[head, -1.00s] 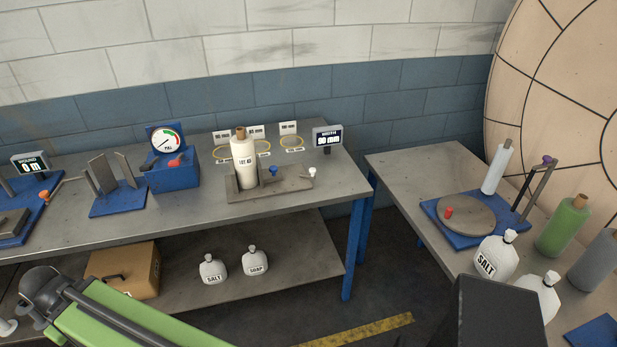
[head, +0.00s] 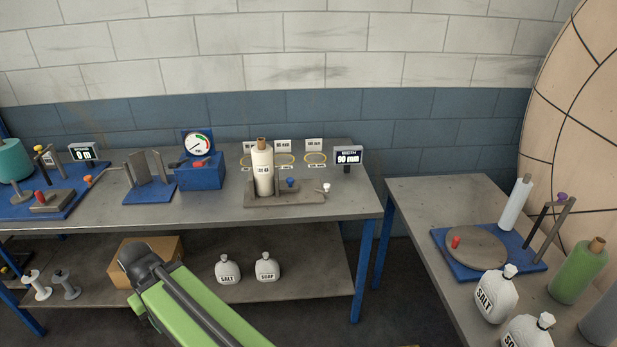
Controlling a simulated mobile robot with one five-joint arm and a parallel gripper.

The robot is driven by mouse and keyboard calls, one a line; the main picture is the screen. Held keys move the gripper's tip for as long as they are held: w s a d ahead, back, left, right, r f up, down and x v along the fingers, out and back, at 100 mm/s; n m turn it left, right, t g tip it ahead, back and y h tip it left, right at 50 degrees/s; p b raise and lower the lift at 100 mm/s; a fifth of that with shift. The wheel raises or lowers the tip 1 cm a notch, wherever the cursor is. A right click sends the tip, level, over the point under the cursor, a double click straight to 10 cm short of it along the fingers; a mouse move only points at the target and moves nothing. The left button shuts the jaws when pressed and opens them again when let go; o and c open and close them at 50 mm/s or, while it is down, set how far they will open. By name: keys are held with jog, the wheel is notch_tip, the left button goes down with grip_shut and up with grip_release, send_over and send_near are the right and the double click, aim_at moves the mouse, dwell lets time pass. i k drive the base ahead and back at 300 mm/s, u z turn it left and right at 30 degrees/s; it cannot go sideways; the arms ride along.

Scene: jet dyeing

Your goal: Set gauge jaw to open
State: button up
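A grey gauge fixture (head: 284,199) stands near the right end of the long table. A white yarn package (head: 262,173) with a brown top and a lot label stands upright on it. My green arm link shows at the lower left, in front of the table.
Yellow rings (head: 316,158) with labels lie behind the gauge. A blue dial box (head: 200,172) and a blue plate stand (head: 148,183) are to its left. Below are salt and soap bags (head: 228,270) and a cardboard box. A second table (head: 415,205) stands right, beyond a gap.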

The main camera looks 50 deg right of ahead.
aim_at(291, 188)
jog(key=z, duration=0.25)
jog(key=i, duration=1)
jog(key=z, duration=0.05)
